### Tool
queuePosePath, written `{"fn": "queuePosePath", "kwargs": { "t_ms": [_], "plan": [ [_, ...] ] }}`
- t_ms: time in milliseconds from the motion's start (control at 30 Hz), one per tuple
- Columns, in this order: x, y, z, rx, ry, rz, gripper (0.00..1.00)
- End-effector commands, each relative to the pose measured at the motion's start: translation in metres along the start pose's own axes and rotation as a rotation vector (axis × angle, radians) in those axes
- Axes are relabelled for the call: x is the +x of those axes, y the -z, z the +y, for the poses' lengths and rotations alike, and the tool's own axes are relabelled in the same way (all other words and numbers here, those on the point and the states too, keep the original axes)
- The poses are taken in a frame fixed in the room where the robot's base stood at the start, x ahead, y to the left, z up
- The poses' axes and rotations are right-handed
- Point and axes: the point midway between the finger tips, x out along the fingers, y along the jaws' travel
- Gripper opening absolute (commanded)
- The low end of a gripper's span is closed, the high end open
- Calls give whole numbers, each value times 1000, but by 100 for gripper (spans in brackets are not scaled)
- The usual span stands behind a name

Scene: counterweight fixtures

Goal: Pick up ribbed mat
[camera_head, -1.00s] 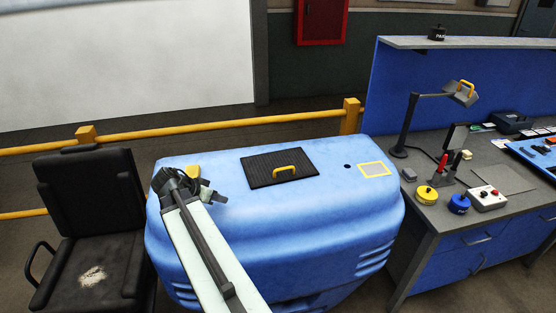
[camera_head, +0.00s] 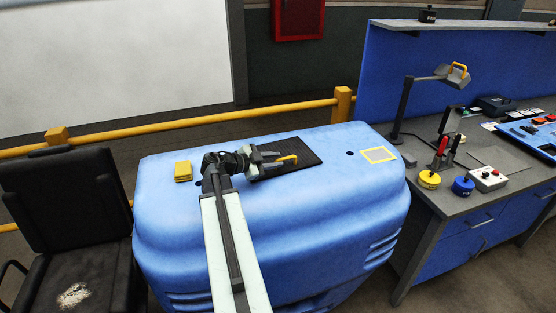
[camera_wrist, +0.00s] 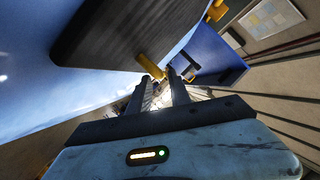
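The ribbed mat (camera_head: 308,150) is a flat black panel lying on top of the blue rounded housing, with a yellow handle (camera_head: 289,159) on it. My gripper (camera_head: 279,160) is just left of the handle and hides the mat's left part. In the wrist view the mat (camera_wrist: 120,28) shows as a dark slab, and its yellow handle (camera_wrist: 149,67) is at the fingertips. The fingers (camera_wrist: 161,83) are apart with a gap between them. I cannot tell whether they touch the handle.
The blue housing (camera_head: 270,230) has a yellow block (camera_head: 183,171) at left and a yellow square outline (camera_head: 379,155) at right. A black chair (camera_head: 75,220) stands left. A workbench (camera_head: 440,205) with a lamp (camera_head: 452,75) stands right. A yellow rail (camera_head: 200,123) runs behind.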

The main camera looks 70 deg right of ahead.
Motion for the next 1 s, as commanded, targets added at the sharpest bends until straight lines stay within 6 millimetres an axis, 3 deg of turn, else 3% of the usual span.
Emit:
{"fn": "queuePosePath", "kwargs": {
  "t_ms": [367,567,633,667,1000],
  "plan": [
    [53,3,2,1,-4,2,24],
    [53,4,1,0,-4,1,24],
    [53,4,1,1,-4,1,4],
    [53,4,1,1,-4,1,0],
    [54,5,1,0,-4,2,0]
  ]
}}
